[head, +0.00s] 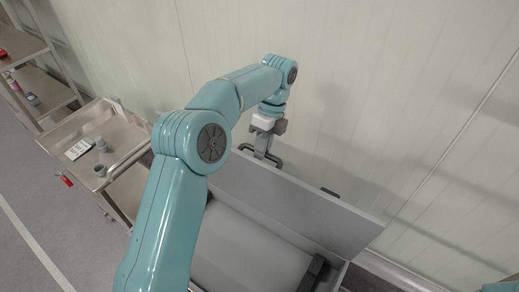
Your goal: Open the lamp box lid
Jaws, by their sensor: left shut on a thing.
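The lamp box (240,258) is a grey box at the bottom centre of the head view. Its flat grey lid (310,205) stands raised at a steep angle along the far side, near the wall. My left gripper (262,151) is at the lid's upper left edge, shut on the dark lid handle (273,158). My left arm covers the left part of the box. A long grey shape and a dark part (314,272) show inside the box. My right gripper is out of view.
A metal cart (118,122) with small grey cups (101,144) and a white item stands at the left. A shelf rack (38,75) is at the far left. A pale panelled wall (380,90) closes the space behind the lid. Grey floor is clear at the lower left.

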